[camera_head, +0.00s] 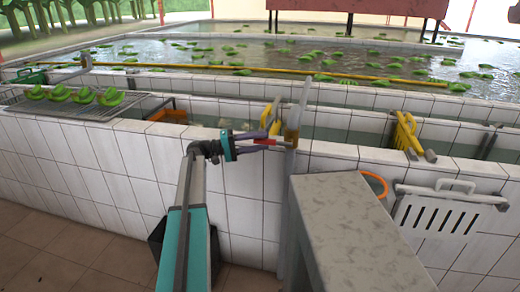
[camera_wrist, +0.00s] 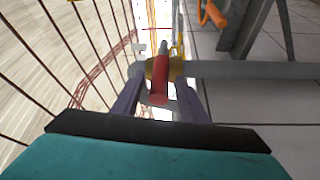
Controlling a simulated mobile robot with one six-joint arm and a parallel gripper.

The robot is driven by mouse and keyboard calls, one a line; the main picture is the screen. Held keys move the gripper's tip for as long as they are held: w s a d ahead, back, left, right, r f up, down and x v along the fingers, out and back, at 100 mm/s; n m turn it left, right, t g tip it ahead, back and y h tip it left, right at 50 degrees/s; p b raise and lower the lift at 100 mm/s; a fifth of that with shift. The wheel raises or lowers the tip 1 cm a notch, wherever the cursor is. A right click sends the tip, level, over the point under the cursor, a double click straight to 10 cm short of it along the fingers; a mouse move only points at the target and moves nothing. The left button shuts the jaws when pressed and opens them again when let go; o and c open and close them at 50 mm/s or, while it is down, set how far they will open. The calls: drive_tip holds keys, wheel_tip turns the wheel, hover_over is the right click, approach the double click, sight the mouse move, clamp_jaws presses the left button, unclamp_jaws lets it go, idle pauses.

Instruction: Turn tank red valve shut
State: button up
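The red valve handle (camera_wrist: 160,78) sits in front of a brass valve body (camera_wrist: 178,69) on a grey pipe (camera_wrist: 245,70) in the wrist view. In the head view the red handle (camera_head: 266,142) shows small beside the pipe on the tank wall. My gripper (camera_wrist: 160,100) has its two purple fingers on either side of the handle, with visible gaps at both sides. It is open; no contact with the handle shows. In the head view my gripper (camera_head: 258,138) reaches right toward the valve, and its fingers partly overlap the handle.
A grey block (camera_head: 350,220) stands just right of the valve pipe. The tiled tank wall (camera_head: 245,185) runs behind my arm. A white crate (camera_head: 440,210) hangs at the right, near an orange ring (camera_head: 376,184). Green bananas (camera_head: 75,95) lie on a rack at the left.

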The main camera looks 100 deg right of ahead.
drive_tip(key=shift+w, duration=0.1)
drive_tip(key=w+f+b, duration=0.1)
drive_tip(key=w+b, duration=0.1)
drive_tip(key=w, duration=1.1)
drive_tip(key=shift+w+a, duration=0.3)
drive_tip(key=shift+w, duration=0.05)
drive_tip(key=shift+f, duration=0.1)
